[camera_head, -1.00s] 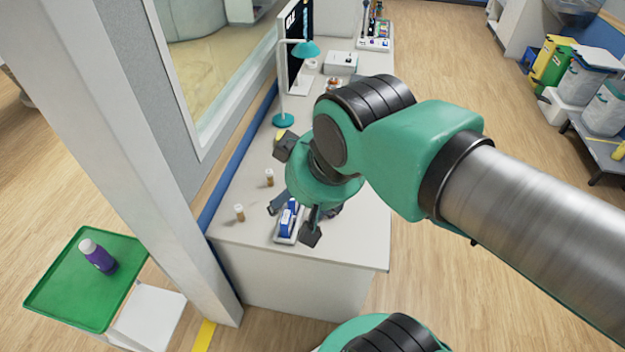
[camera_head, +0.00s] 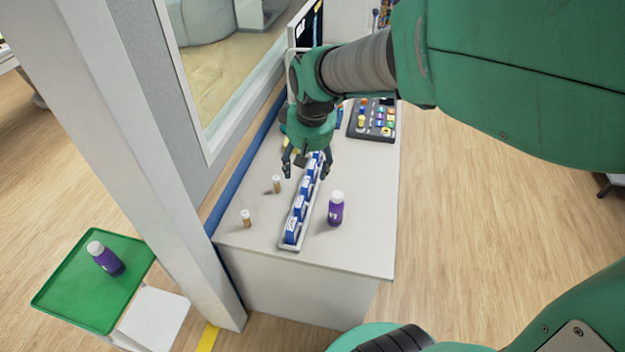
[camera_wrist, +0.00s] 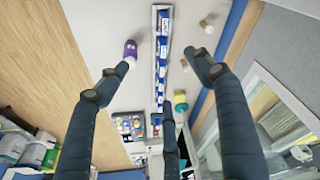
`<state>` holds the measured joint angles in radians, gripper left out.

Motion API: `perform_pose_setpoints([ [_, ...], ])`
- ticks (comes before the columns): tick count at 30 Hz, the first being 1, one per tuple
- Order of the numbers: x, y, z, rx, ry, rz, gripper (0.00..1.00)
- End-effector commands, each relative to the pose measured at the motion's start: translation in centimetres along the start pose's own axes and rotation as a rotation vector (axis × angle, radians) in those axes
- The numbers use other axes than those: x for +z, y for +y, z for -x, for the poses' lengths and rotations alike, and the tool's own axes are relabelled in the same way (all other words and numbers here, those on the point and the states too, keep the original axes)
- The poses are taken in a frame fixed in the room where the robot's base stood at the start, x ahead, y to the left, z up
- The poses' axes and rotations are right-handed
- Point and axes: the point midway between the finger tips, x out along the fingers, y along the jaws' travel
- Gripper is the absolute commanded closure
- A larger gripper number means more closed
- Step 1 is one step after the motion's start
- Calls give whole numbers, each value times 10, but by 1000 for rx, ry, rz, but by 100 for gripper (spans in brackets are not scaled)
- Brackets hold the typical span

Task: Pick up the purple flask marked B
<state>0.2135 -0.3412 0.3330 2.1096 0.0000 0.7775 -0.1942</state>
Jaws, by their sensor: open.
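A purple flask with a white cap (camera_head: 336,209) stands upright on the white desk, right of the rack; it also shows in the wrist view (camera_wrist: 130,48). A second purple flask with a white cap (camera_head: 106,259) stands on the green tray at the left. A pale mark shows on each, but I cannot read its letter. My gripper (camera_head: 307,172) is open and empty above the desk, behind and to the left of the desk flask, apart from it. In the wrist view its dark fingers (camera_wrist: 152,86) are spread, with the flask beyond them.
A long rack of blue-and-white boxes (camera_head: 289,247) lies left of the desk flask, below my gripper. Two small brown vials (camera_head: 246,218) (camera_head: 276,184) stand left of it. A dark tray of coloured items (camera_head: 372,130) lies farther back. The desk's front right corner is clear.

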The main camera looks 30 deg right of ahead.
Motion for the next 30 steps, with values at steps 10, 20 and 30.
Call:
perform_pose_setpoints([
  [10,-29,64,-110,-6,-115,-11,34],
  [20,-21,122,-225,-29,-211,-19,34],
  [30,-3,150,-290,-47,-257,-22,34],
])
